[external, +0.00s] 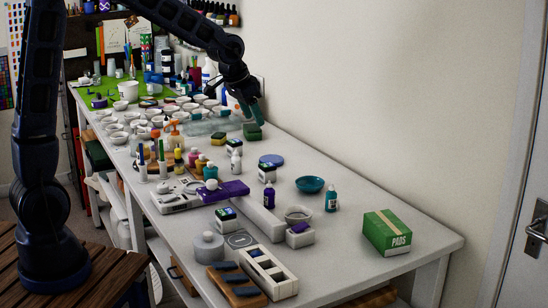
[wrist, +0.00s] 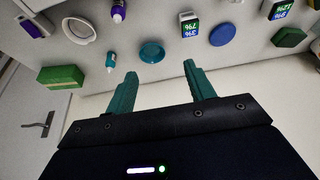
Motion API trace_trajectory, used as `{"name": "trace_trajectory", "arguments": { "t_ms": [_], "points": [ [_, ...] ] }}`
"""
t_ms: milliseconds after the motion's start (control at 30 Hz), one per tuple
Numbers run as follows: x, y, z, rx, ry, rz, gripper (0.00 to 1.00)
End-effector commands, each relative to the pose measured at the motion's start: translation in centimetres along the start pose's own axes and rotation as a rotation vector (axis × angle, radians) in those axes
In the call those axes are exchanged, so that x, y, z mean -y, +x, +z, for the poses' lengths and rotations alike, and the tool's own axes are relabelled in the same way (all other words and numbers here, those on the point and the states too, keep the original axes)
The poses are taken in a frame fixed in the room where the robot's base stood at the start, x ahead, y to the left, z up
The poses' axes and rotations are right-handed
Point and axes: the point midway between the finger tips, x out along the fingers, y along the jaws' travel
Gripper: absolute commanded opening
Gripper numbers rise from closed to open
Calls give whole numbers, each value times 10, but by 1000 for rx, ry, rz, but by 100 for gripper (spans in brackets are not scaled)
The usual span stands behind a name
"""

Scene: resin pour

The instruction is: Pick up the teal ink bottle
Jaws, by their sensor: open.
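The teal ink bottle (external: 331,201) stands upright with a white cap at the right part of the table, beside a teal bowl (external: 310,184). In the wrist view the small teal bottle (wrist: 110,62) shows left of the bowl (wrist: 151,51), beyond and left of my fingertips. My gripper (external: 257,116) is open and empty at the far wall side of the table, near a green sponge (external: 252,132) and well apart from the bottle. Its two teal fingers (wrist: 160,68) show spread in the wrist view.
A green PADS box (external: 387,232) lies right of the bottle. A white bowl (external: 298,215), a purple bottle (external: 269,197) and a blue disc (external: 271,160) are to the left. Many cups crowd the far left. The table is clear between bottle and wall.

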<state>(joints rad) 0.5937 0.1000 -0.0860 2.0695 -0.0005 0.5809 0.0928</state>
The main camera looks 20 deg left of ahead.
Motion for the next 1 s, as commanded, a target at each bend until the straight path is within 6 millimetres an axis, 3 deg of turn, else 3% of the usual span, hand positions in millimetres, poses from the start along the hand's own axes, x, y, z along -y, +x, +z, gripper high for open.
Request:
{"name": "trace_trajectory", "arguments": {
  "t_ms": [33,300,500,667,1000],
  "points": [
    [-18,18,-10,5,30,15,54],
    [-106,95,-49,0,160,83,54],
    [-156,134,-60,-3,224,118,54],
    [-171,147,-63,-5,242,128,54],
    [-176,183,-62,-3,243,129,54]
  ]
}}
